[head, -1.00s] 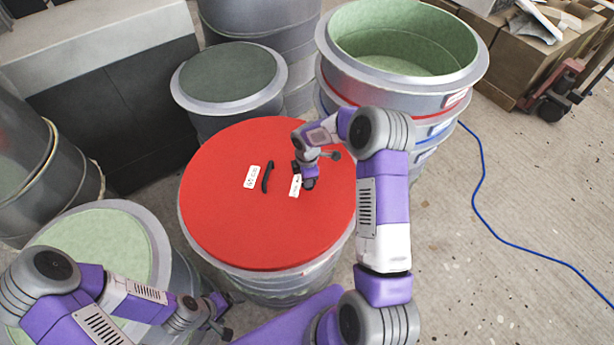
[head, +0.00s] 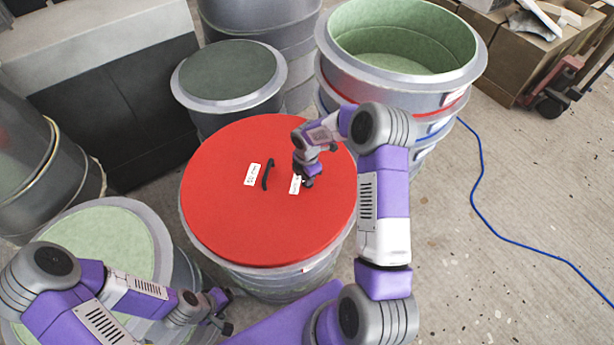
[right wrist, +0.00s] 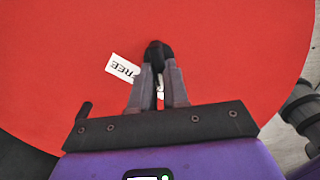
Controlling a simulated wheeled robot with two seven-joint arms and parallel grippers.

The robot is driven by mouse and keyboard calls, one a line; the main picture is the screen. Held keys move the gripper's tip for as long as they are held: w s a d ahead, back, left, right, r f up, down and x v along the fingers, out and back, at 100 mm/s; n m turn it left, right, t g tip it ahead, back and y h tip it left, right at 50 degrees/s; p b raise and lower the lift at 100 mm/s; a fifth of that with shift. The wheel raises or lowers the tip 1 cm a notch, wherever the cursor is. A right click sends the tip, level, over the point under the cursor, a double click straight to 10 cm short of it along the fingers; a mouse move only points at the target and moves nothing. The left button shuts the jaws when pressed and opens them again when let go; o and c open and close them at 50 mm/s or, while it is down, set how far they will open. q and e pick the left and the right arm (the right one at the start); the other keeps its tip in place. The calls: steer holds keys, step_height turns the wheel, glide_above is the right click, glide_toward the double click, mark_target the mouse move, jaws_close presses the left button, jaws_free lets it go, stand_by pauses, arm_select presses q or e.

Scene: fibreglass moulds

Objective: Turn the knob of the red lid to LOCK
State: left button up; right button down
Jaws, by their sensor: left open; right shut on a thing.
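The red lid (head: 240,215) lies flat on a grey drum in the middle of the head view. My right gripper (head: 304,178) is over the lid's right half; it is shut on the knob (right wrist: 157,50), a dark piece whose tip shows between the fingers in the right wrist view. A white label reading FREE (right wrist: 121,68) is beside the knob; another label is mostly hidden by the fingers. The knob's pointing direction is hard to tell. My left gripper (head: 228,311) is open and empty, low at the left, away from the lid.
A black handle (head: 268,174) stands on the lid beside a white label (head: 253,174). Open green-lined moulds (head: 400,45) stand behind right, a grey-topped drum (head: 228,75) behind, a green-topped one (head: 105,235) at left. A blue cable (head: 480,200) crosses the clear floor at right.

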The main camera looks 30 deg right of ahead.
steer(key=c, duration=1.1)
jaws_free()
steer(key=shift+r, duration=0.1)
step_height(320, 180, up, 7)
steer(key=shift+r+p, duration=0.2)
steer(key=shift+p, duration=0.4)
steer(key=shift+r, duration=0.1)
